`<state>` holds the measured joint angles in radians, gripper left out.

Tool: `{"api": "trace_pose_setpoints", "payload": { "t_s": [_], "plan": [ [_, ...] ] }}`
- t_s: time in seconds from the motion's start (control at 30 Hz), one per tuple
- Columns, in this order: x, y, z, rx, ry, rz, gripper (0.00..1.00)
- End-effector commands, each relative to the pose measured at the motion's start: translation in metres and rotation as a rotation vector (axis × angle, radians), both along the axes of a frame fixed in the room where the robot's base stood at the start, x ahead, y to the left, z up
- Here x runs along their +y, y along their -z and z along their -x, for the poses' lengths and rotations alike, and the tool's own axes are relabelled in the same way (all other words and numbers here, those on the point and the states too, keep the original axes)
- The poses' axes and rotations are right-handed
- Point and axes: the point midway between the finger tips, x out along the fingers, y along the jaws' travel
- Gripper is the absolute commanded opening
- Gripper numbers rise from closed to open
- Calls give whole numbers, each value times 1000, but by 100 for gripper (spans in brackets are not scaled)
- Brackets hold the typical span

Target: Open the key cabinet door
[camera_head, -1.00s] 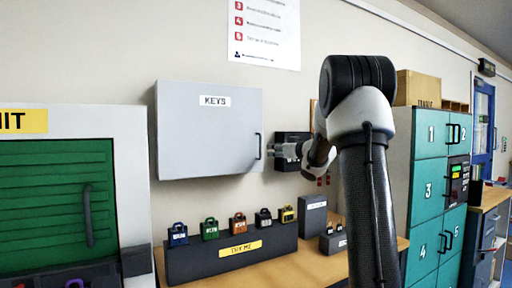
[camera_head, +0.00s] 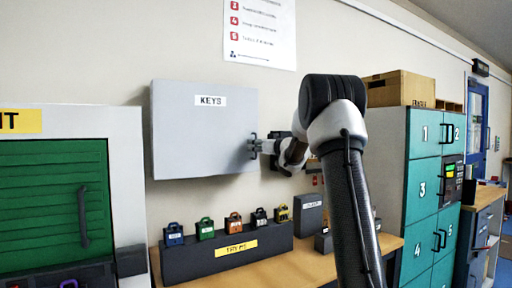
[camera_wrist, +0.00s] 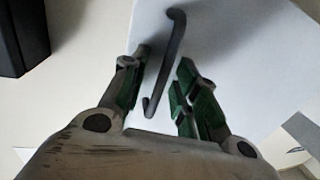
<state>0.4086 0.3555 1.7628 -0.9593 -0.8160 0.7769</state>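The grey key cabinet (camera_head: 200,130), labelled KEYS, hangs on the wall, and its door looks shut. My gripper (camera_head: 253,146) is at the right edge of the door front, over the place of the dark handle. In the wrist view the dark bar handle (camera_wrist: 174,50) crosses the pale door face (camera_wrist: 225,55). My gripper (camera_wrist: 162,88) is open there, with one green-padded finger on each side of the handle's lower part. Gaps show between the fingers and the bar.
Below the cabinet, a dark rack (camera_head: 212,258) with several coloured padlocks stands on a wooden bench (camera_head: 290,268). Teal lockers (camera_head: 423,190) stand at right. A green shutter (camera_head: 50,200) in a pale frame is at left.

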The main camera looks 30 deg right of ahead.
Motion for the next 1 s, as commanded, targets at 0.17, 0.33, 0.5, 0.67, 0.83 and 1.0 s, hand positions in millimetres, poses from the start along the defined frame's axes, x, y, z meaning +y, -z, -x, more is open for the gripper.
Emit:
{"api": "trace_pose_setpoints", "payload": {
  "t_s": [0.17,0.33,0.5,0.67,0.83,1.0],
  "plan": [
    [0,0,0,0,0,0,5],
    [0,0,0,0,0,0,0],
    [0,0,2,0,3,0,0],
    [3,0,14,1,31,0,0],
    [8,-1,46,1,107,-1,0],
    [18,-1,85,1,213,-2,0]
  ]
}}
